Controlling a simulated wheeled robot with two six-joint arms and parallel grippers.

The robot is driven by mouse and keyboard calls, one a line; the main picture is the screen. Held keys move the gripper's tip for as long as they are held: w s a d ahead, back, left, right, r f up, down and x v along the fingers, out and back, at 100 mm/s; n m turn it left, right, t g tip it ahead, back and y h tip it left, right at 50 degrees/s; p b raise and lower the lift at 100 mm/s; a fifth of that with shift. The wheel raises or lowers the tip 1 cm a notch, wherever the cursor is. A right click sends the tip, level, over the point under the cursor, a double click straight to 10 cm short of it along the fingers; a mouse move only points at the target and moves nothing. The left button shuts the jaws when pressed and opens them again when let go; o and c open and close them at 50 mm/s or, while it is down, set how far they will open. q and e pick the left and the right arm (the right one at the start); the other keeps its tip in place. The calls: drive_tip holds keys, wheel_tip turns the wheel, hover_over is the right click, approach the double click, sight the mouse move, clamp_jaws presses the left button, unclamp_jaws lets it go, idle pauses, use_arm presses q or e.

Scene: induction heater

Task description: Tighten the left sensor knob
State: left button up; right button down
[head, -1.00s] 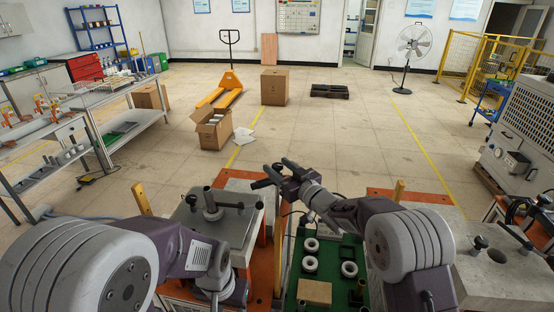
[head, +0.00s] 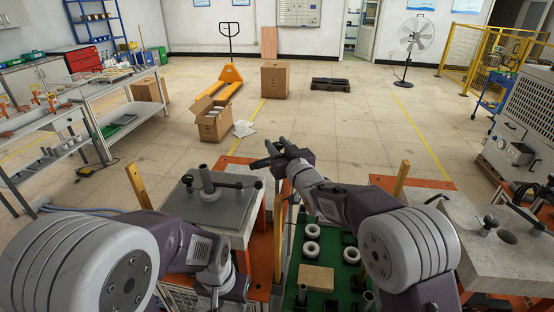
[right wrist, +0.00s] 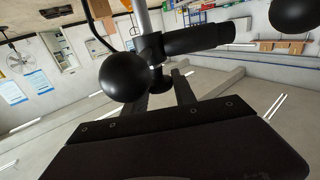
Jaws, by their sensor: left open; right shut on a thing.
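A grey post (head: 206,181) with a black crossbar and round black knobs stands on a grey plate (head: 205,211), left of centre in the head view. A black knob (head: 258,184) is at the crossbar's right end. My right gripper (head: 268,157) is close above this end, with its fingers pointing left. In the right wrist view, its fingers (right wrist: 160,88) are shut on a black part beside a large black ball knob (right wrist: 125,77); the exact contact is partly hidden. My left arm is bent at lower left; its fingers do not show.
A green tray (head: 322,240) with white rings and a brown block lies right of the plate. A second grey block (head: 520,262) with black knobs stands at right. Wooden posts (head: 138,185) rise beside the fixtures. The floor beyond is mostly free.

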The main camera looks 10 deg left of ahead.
drive_tip(key=shift+r+m+t+h+b, duration=0.1)
drive_tip(key=shift+m+t+h+b, duration=0.45)
drive_tip(key=shift+h, duration=0.25)
use_arm(q)
wheel_tip(320, 180, down, 3)
drive_tip(key=shift+w+f, duration=0.1)
drive_tip(key=shift+f, duration=0.05)
use_arm(e)
drive_tip(key=shift+m+t+h, duration=0.25)
drive_tip(key=shift+m+h, duration=0.2)
drive_tip(key=shift+h, duration=0.15)
drive_tip(key=shift+r, duration=0.1)
drive_tip(key=c, duration=1.1)
unclamp_jaws()
drive_tip(key=shift+o, duration=0.2)
